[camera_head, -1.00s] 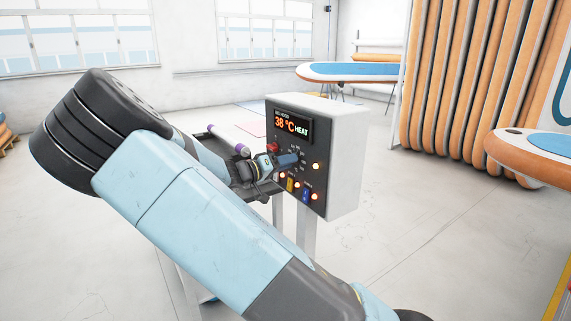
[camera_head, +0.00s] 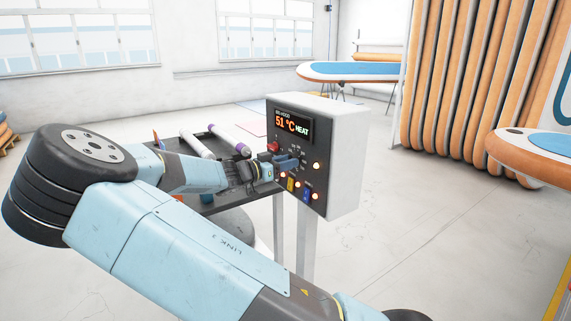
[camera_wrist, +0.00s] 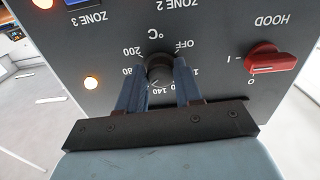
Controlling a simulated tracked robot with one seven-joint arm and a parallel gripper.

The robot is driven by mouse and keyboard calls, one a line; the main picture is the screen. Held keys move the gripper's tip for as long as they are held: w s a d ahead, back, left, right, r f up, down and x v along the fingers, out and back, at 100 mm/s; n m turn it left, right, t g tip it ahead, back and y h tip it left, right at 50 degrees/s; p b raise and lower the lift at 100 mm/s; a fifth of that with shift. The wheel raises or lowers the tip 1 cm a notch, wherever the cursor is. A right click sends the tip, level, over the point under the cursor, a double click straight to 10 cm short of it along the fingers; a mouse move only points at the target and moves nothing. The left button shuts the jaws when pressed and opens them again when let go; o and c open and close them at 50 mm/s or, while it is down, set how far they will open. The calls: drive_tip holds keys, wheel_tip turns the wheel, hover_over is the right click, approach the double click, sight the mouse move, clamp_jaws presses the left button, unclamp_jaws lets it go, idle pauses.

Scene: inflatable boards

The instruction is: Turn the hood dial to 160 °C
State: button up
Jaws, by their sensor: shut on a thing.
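The control box (camera_head: 300,185) stands on posts, and its display (camera_head: 291,125) reads 51 °C HEAT. My gripper (camera_head: 294,161) reaches its front from the left. In the wrist view the panel appears upside down. My gripper (camera_wrist: 159,72) is shut on the black hood dial (camera_wrist: 159,63), one finger on each side. The OFF, 200 and 140 marks show around the dial; the left finger covers part of the scale, including where 160 lies. I cannot clearly read the dial's pointer.
A red HOOD switch (camera_wrist: 272,62) sits beside the dial. Lit lamps and coloured zone switches (camera_head: 305,192) are below it. A dark tray (camera_head: 225,200) with white rolls (camera_head: 198,143) is left of the box.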

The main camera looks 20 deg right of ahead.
drive_tip(key=shift+m, duration=0.3)
drive_tip(key=o, duration=1)
drive_tip(key=v, duration=1.3)
drive_tip(key=shift+s+a, duration=0.1)
drive_tip(key=shift+a, duration=0.25)
